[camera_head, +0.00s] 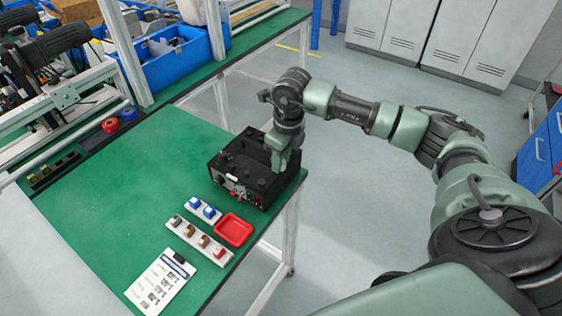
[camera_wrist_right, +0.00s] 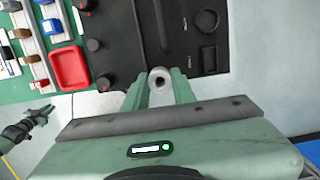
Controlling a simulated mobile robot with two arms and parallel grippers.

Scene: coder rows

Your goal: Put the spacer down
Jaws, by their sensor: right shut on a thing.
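The spacer (camera_wrist_right: 159,78) is a small pale grey ring with a dark hole. In the right wrist view it sits between the fingertips of my right gripper (camera_wrist_right: 160,92), which is shut on it. In the head view my right gripper (camera_head: 283,163) is over the right side of a black box-like device (camera_head: 229,160), and the spacer is hidden there. The device's black top (camera_wrist_right: 185,50) lies beyond the spacer in the wrist view. I cannot tell whether the spacer touches it.
A red tray (camera_head: 234,230) and white racks (camera_head: 212,247) with small coloured parts stand in front of the device. A printed sheet (camera_head: 161,283) lies nearer. The green table (camera_head: 130,190) is clear to the left; its edge is close on the right.

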